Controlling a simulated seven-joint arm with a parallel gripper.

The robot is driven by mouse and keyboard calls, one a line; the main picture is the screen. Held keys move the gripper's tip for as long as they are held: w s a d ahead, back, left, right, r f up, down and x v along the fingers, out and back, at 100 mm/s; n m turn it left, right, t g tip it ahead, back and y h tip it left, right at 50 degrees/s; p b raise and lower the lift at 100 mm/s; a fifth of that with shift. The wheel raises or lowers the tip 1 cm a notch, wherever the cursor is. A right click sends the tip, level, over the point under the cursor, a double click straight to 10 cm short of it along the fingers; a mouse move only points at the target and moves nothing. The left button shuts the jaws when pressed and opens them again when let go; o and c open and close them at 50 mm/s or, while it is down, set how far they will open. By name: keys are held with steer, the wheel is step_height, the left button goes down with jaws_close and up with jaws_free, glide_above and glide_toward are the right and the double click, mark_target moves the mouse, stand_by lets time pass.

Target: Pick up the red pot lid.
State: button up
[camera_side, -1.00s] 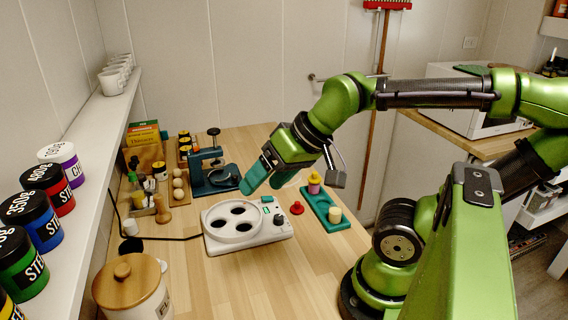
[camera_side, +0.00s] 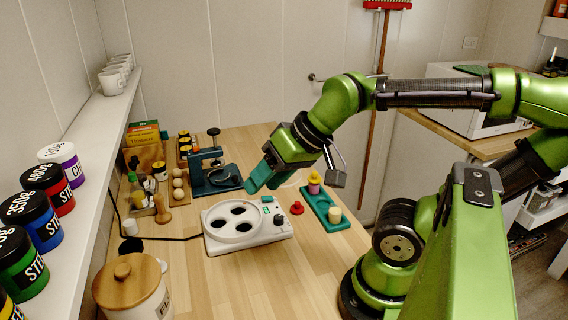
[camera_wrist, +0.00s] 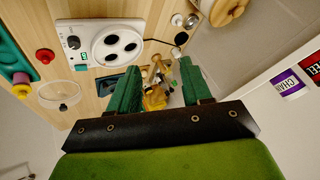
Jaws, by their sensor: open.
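The red pot lid (camera_side: 296,208) is a small red knobbed piece. It sits on the wooden table between the white device with round wells and the green tray. It also shows at the left of the wrist view (camera_wrist: 45,56). My gripper (camera_side: 262,184) is above the table, over the back of the white device and up and to the left of the lid. In the wrist view my gripper (camera_wrist: 158,88) has its two green fingers apart, with nothing held between them.
The white device (camera_side: 246,246) stands left of the lid, and the green tray (camera_side: 322,208) with yellow-topped and cream pieces stands right. A dark teal stand (camera_side: 214,178) is behind. A clear round dish (camera_wrist: 60,94) shows near the lid.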

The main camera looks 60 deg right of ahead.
steer(key=w+d+f+m+g+h, duration=0.1)
steer(key=w+d+f+g, duration=0.1)
steer(key=d, duration=0.5)
steer(key=w+d+f+m+g+h, duration=0.1)
steer(key=w+d+f+m+g, duration=0.15)
steer(key=d, duration=0.35)
steer(key=n+g, duration=0.3)
glide_above(298, 202)
step_height(298, 202, down, 2)
steer(key=f, duration=1.1)
steer(key=shift+w+a, duration=0.25)
steer(key=shift+a, duration=0.05)
steer(key=shift+s+d+f, duration=0.1)
steer(key=shift+d+f, duration=0.05)
steer(key=shift+f, duration=1.2)
steer(key=shift+s+d+f, duration=0.1)
steer(key=shift+d+f, duration=0.05)
steer(key=shift+f, duration=1.15)
jaws_close()
